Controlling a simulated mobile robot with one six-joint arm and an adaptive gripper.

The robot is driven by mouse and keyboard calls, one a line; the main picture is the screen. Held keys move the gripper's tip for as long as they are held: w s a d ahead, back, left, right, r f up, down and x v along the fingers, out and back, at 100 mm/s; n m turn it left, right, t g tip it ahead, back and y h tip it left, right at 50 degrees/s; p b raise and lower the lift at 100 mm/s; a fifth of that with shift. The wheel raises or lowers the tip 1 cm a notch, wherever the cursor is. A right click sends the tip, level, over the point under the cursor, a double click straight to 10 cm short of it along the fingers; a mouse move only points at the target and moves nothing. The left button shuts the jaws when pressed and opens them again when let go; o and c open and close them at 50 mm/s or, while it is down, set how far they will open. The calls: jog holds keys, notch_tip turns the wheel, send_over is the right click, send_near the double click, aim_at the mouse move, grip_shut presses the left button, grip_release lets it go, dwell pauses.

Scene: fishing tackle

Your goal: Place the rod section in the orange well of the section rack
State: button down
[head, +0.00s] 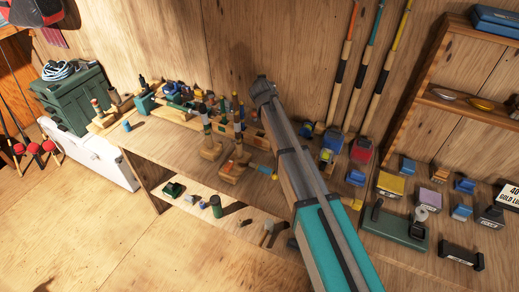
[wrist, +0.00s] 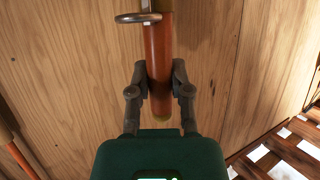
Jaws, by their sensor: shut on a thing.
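In the wrist view my gripper (wrist: 159,85) is shut on the rod section (wrist: 158,45), an orange-brown cylinder with darker ends. A metal ring (wrist: 138,18) sticks out to the left near its upper end. The fingers grip it from both sides, and its lower end shows above the dark green gripper body. In the head view my arm crosses the middle, and I cannot make out the gripper or the held section there. Small wooden stands with coloured parts (head: 232,168) are on the bench left of my arm. I cannot tell which is the section rack or its orange well.
The wooden bench (head: 160,163) is crowded at the back, with upright handles (head: 206,132) close to my arm. Its front left is clearer. Tall rods (head: 347,65) lean on the back wall. Reels and boxes (head: 390,185) fill the right. A green tackle box (head: 75,105) stands left.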

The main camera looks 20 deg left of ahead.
notch_tip(320, 180, down, 7)
jog(key=b, duration=0.5)
jog(key=shift+a+r, duration=0.1)
jog(key=shift+r, duration=0.05)
notch_tip(320, 180, down, 6)
jog(key=b, duration=0.6)
jog(key=shift+b, duration=0.35)
jog(key=shift+f+b, duration=1.9)
jog(key=shift+f, duration=0.25)
jog(key=c, duration=0.6)
grip_release()
jog(key=shift+o, duration=0.2)
jog(key=shift+r, duration=0.2)
